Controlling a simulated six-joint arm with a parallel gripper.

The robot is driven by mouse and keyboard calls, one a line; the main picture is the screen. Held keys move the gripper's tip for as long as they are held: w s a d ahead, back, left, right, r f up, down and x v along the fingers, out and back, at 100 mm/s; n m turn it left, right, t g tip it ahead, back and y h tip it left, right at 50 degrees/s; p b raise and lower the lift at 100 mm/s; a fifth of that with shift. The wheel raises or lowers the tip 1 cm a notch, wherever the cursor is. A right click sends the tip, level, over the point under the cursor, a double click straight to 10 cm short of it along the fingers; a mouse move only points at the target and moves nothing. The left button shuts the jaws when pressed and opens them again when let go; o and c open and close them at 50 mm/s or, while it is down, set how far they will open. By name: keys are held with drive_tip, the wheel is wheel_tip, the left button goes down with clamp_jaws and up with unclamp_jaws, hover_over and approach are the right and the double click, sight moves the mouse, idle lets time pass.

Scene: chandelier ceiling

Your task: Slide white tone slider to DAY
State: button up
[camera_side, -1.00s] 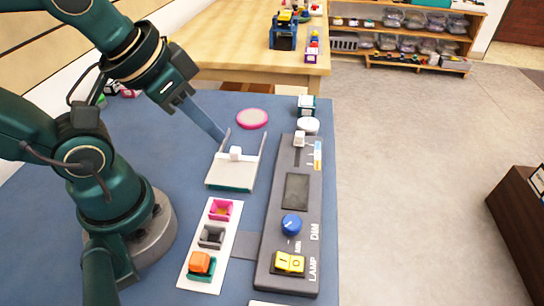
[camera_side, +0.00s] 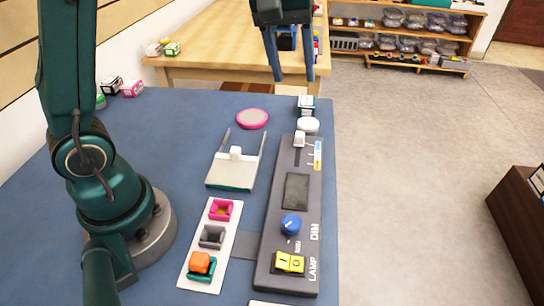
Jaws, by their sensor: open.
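The white tone slider (camera_side: 299,138) is a small white knob near the far end of the dark grey control panel (camera_side: 272,264). A dark slot runs from it toward the near side, and small labels too small to read stand beside it. My gripper (camera_side: 294,78) is open and empty, with its two blue fingers pointing down. In the picture it is above the far end of the panel, apart from the slider.
The panel also carries a dark screen (camera_side: 297,191), a blue knob (camera_side: 291,224) and a yellow switch (camera_side: 290,263). A white round piece (camera_side: 308,125) and a small box (camera_side: 306,105) stand just beyond it. A white stand (camera_side: 232,176) with two upright prongs is to the left.

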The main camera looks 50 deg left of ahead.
drive_tip(key=w+a+f+n+g, duration=0.1)
drive_tip(key=w+f+g, duration=0.1)
drive_tip(key=w+f, duration=0.35)
hover_over(300, 133)
drive_tip(key=shift+g, duration=0.4)
wheel_tip(300, 133, down, 6)
drive_tip(key=shift+d+r, duration=0.1)
drive_tip(key=shift+r, duration=0.15)
drive_tip(key=shift+s+f, duration=0.1)
drive_tip(key=shift+f, duration=2.55)
clamp_jaws()
drive_tip(key=shift+r, duration=0.1)
